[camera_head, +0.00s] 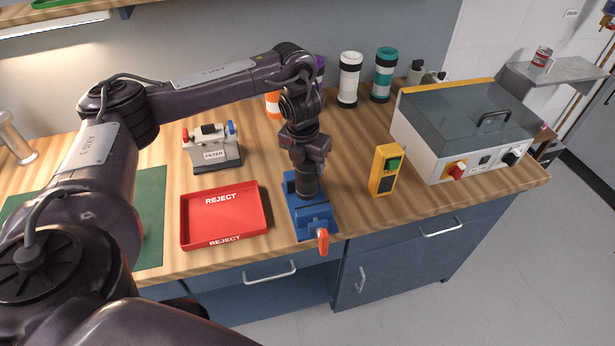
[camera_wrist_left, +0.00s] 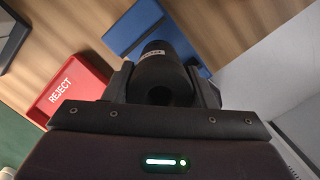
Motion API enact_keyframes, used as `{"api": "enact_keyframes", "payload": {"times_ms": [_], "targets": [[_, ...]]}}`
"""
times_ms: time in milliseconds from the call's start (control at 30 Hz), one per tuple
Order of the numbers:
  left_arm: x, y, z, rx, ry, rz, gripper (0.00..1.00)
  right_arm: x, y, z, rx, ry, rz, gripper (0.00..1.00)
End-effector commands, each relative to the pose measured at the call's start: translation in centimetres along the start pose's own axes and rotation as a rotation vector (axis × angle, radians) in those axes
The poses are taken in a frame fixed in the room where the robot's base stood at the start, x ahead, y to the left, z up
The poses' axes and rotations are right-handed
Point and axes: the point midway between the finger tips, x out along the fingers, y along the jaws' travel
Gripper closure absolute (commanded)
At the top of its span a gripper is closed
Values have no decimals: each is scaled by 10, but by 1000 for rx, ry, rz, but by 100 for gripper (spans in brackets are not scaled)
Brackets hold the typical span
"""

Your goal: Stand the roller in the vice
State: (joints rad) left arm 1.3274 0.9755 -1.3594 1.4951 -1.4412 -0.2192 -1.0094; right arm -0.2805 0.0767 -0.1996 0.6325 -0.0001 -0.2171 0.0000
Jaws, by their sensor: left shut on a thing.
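The blue vice (camera_head: 314,218) sits near the front edge of the bench, with an orange handle at its front. My left gripper (camera_head: 304,164) points down directly over it and is shut on the dark roller (camera_head: 307,185). The roller is upright in the head view, its lower end at the vice's jaws; I cannot tell whether it touches the bottom. In the left wrist view the black roller (camera_wrist_left: 158,62) lies between both fingers, with the blue vice (camera_wrist_left: 133,28) beyond it. My right gripper is not in view.
The red reject tray (camera_head: 222,216) is left of the vice. A yellow box with a green button (camera_head: 385,169) stands to the right, with a grey-lidded machine (camera_head: 463,125) beyond. A small tester (camera_head: 212,150) and several coloured jars stand behind.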

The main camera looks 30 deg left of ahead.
Motion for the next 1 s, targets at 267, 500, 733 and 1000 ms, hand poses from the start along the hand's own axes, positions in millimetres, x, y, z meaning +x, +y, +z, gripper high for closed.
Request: {"api": "enact_keyframes", "payload": {"times_ms": [267,500,733,1000], "targets": [[32,-1,-5,0,1,-1,84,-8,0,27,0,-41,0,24],[37,-1,-5,-1,-1,-1,84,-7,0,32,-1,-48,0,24],[40,0,-6,-1,0,-1,43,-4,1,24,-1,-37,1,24],[40,0,-6,-1,0,-1,27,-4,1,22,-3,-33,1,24]]}}
